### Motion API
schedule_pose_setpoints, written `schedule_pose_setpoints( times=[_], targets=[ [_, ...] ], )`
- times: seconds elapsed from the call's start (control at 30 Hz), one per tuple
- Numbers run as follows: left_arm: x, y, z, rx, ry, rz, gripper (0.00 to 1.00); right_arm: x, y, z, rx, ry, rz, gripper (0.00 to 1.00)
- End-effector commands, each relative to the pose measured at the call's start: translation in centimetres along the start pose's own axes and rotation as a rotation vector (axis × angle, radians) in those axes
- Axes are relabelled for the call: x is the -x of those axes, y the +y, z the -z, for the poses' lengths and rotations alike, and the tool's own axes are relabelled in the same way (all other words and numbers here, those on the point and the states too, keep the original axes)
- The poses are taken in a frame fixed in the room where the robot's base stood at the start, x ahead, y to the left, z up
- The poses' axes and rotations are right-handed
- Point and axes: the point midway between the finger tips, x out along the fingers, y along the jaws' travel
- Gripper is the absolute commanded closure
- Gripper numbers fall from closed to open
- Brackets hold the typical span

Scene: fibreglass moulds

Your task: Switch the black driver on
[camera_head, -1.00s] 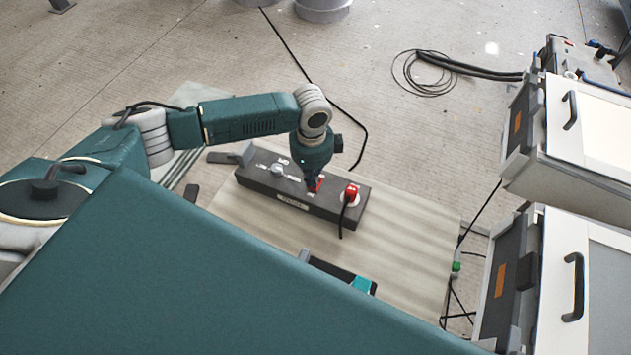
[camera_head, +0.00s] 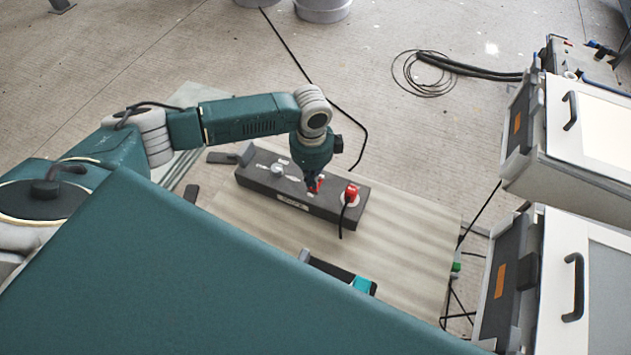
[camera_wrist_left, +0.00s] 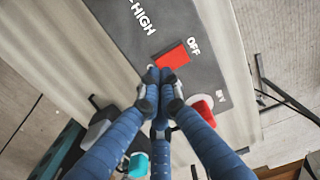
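The black driver (camera_head: 325,207) is a long dark box lying on the pale board, with a knob (camera_head: 277,169) toward its left end and a red plug (camera_head: 351,191) at its right end. Its red switch (camera_head: 320,183) shows in the wrist view (camera_wrist_left: 172,56) beside the white OFF lettering; a second, smaller label is partly readable lower right. My left gripper (camera_head: 312,187) points down at the driver's top. In the wrist view its blue fingers (camera_wrist_left: 160,82) are drawn together, empty, their tips just beside the switch. Whether they touch it I cannot tell. My right gripper is not in view.
A dark and teal item (camera_head: 362,285) lies on the board (camera_head: 420,225) in front of the driver. White cabinets (camera_head: 585,130) with handles stand at the right. A black cable runs over the floor behind, and a coiled cable (camera_head: 425,72) lies farther back.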

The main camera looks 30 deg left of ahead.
Motion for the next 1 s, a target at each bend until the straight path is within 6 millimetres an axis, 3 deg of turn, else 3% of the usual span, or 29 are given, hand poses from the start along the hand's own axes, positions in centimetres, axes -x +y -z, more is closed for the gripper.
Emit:
schedule_pose_setpoints(
  times=[1.0],
  targets=[
    [-1.5, 0.0, 0.0, 0.0, 0.0, 0.0, 1.0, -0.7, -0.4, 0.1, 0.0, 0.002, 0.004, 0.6]
  ],
)
